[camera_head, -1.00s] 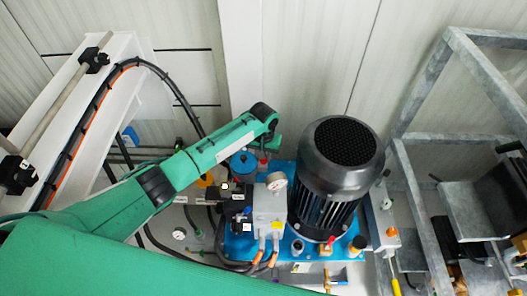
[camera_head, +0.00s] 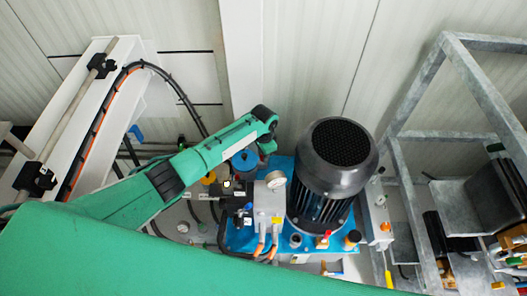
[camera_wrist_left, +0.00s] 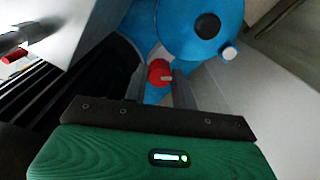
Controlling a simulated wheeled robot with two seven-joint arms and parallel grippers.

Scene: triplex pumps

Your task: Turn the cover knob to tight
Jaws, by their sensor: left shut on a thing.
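A small red knob (camera_wrist_left: 157,72) with a pale mark on its face shows in the left wrist view, in front of a blue rounded body (camera_wrist_left: 197,35). My left gripper (camera_wrist_left: 158,82) has one finger on each side of the knob and is shut on it. In the head view my left gripper (camera_head: 266,146) points down behind the pump, near the blue round part (camera_head: 244,161); its fingertips and the knob cannot be made out there. No tight mark is readable. My right gripper is not in view.
A black finned motor (camera_head: 338,165) stands right of the gripper. A grey block with a pressure gauge (camera_head: 275,180) is in front of it. A grey metal frame (camera_head: 400,170) stands at the right. A white wall (camera_head: 320,50) is close behind.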

